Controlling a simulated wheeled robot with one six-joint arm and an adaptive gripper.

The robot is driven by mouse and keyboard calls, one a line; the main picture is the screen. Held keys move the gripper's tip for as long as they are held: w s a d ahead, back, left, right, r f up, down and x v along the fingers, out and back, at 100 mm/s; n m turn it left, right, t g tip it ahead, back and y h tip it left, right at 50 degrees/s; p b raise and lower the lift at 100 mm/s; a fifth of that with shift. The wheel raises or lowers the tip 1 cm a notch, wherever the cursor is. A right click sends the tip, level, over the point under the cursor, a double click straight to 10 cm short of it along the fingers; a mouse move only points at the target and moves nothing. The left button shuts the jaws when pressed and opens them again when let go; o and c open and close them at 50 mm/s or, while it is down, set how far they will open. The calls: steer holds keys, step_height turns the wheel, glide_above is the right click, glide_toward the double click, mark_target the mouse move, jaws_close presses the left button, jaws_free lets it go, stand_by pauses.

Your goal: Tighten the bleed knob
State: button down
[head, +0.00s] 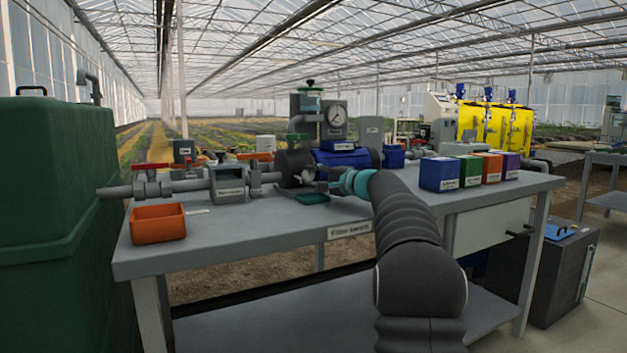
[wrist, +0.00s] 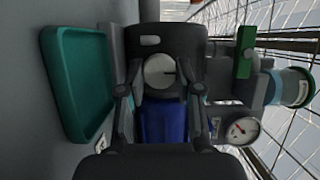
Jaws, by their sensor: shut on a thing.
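The bleed knob (wrist: 160,71) is a round pale grey disc with a dark line pointing right in the wrist view. It sits on the dark end of the filter housing (wrist: 170,45). My gripper (wrist: 161,88) has one finger on each side of the knob and is shut on it. In the head view my gripper (head: 322,186) is at the front of the dark filter body (head: 293,166) on the bench. My gripper and arm largely hide the knob there. A blue part (wrist: 163,120) shows between the fingers in the wrist view.
A green tray (wrist: 75,85) lies close beside my gripper. A pressure gauge (wrist: 241,131) and a clear-sided cup (wrist: 291,88) stand on the other side. On the bench (head: 260,232) are an orange bin (head: 158,223), a red-handled valve (head: 152,178) and several coloured boxes (head: 440,173).

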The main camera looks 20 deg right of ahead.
stand_by(0.4)
steer(key=c, duration=0.8)
jaws_free()
steer(key=v, duration=1.2)
steer(key=shift+s+d+f, duration=0.1)
